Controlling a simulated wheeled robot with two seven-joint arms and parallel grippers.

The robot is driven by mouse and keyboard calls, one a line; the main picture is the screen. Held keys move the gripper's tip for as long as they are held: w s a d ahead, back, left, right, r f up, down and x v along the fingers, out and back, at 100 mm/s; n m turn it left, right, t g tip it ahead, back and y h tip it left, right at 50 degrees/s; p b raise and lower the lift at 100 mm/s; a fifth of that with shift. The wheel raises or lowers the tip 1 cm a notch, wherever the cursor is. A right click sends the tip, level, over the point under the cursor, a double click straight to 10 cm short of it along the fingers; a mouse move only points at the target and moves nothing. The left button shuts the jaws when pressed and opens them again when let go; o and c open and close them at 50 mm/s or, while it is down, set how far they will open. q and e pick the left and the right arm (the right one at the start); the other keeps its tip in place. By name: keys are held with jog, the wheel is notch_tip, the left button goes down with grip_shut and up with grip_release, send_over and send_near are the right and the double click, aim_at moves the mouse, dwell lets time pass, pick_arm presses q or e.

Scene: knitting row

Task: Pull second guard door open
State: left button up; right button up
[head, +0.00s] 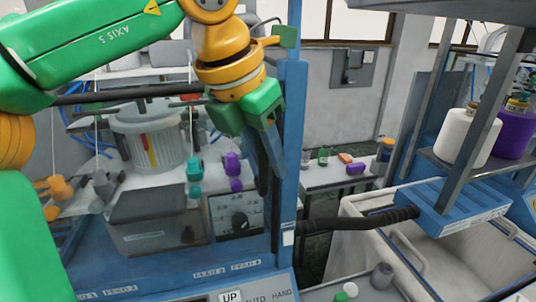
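A knitting machine with a pale ribbed cylinder (148,135) stands at left centre behind a blue front panel. A tall blue upright (292,130) rises at its right side. I cannot clearly make out which part is the second guard door; no clear door leaf or gap shows. My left gripper (272,178) comes in from the upper left on a green and orange arm. Its dark fingers point down just beside the upright, over the machine's right end. Whether they touch the upright or are parted on something is unclear. My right gripper is out of view.
A black ribbed hose (360,219) runs from the upright to a blue slatted box (440,207). A white bin (352,242) stands at right.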

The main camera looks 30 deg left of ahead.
pick_arm(q)
jog(key=shift+w+d+f, duration=0.15)
jog(key=shift+w+f, duration=0.05)
jog(key=shift+f, duration=0.05)
grip_shut()
jog(key=shift+r, duration=0.1)
dwell(1.2)
